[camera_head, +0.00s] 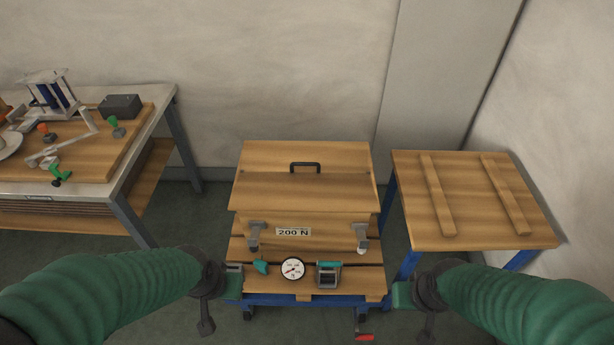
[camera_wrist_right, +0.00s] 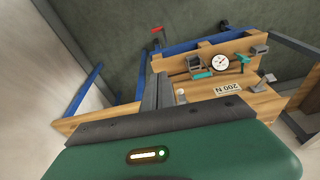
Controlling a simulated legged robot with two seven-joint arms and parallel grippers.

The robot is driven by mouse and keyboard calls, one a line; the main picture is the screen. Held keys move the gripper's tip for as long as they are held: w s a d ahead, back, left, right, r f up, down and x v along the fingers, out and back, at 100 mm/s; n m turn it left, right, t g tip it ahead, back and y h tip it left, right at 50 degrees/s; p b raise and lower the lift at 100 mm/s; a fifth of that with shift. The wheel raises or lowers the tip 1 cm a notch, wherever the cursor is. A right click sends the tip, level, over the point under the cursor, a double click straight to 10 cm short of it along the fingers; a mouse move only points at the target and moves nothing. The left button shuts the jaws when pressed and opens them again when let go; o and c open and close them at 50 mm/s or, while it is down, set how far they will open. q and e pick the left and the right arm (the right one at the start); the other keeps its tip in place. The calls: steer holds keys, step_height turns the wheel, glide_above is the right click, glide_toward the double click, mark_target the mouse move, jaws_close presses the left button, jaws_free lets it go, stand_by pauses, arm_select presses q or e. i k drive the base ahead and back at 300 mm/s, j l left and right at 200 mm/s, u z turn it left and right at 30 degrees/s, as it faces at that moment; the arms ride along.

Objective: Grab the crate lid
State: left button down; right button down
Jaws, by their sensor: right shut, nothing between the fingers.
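The wooden crate (camera_head: 340,228) stands in the middle of the head view, with a "200 N" label and a metal latch on each side of its front. Its lid (camera_head: 305,190) lies on top and carries a black handle (camera_head: 305,165). My left gripper (camera_head: 235,280) is low at the crate's front left, apart from the lid; its finger opening is unclear. My right gripper (camera_head: 402,295) is low at the crate's front right, also apart from the lid. In the right wrist view its fingers (camera_wrist_right: 158,85) are shut and empty. The label shows upside down there.
A gauge (camera_head: 293,268) and small tools lie on the ledge before the crate. A blue stand with a battened wooden top (camera_head: 473,205) is at right. A cluttered workbench (camera_head: 150,115) is at left. A red item (camera_head: 364,337) is low in front.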

mark_target(312, 177)
steer(key=i+u, duration=0.3)
steer(key=u, duration=0.15)
steer(key=i+l+u, duration=0.1)
steer(key=i+u, duration=0.25)
steer(key=u, duration=0.15)
steer(key=i+l+u, duration=0.2)
steer(key=u, duration=0.25)
steer(key=i, duration=0.1)
